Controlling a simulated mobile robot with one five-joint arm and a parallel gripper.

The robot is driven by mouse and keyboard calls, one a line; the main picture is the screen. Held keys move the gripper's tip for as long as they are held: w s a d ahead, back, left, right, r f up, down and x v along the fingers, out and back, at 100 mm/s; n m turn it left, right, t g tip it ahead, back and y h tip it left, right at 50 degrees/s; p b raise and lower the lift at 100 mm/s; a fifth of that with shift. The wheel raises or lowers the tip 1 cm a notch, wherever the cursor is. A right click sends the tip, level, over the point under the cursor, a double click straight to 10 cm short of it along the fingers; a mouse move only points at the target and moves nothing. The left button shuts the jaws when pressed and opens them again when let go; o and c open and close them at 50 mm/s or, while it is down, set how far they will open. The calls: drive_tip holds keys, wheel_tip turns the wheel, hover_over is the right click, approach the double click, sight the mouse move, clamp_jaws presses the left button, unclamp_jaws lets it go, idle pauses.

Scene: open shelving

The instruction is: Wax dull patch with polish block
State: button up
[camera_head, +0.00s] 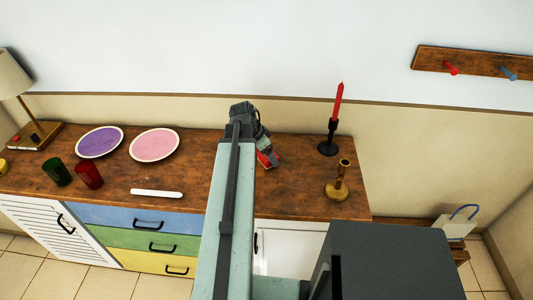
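My gripper (264,146) is over the wooden sideboard top (220,180), seen from behind and above along my arm. A small red block-like thing (267,159) with a grey part shows at its fingertips. I cannot tell whether it is held, lies on the top, or is the polish block. The fingers are too small and partly hidden to read.
Purple (100,142) and pink (154,145) plates, green (58,172) and red (89,175) cups and a lamp (14,75) stand left. A red candle in a black holder (329,140) and a brass candlestick (338,188) stand right. My arm hides part of the top.

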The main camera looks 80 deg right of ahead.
drive_tip(key=shift+r+p, duration=2.4)
drive_tip(key=shift+r, duration=0.35)
wheel_tip(320, 180, up, 3)
drive_tip(key=p, duration=0.3)
drive_tip(key=shift+r, duration=0.15)
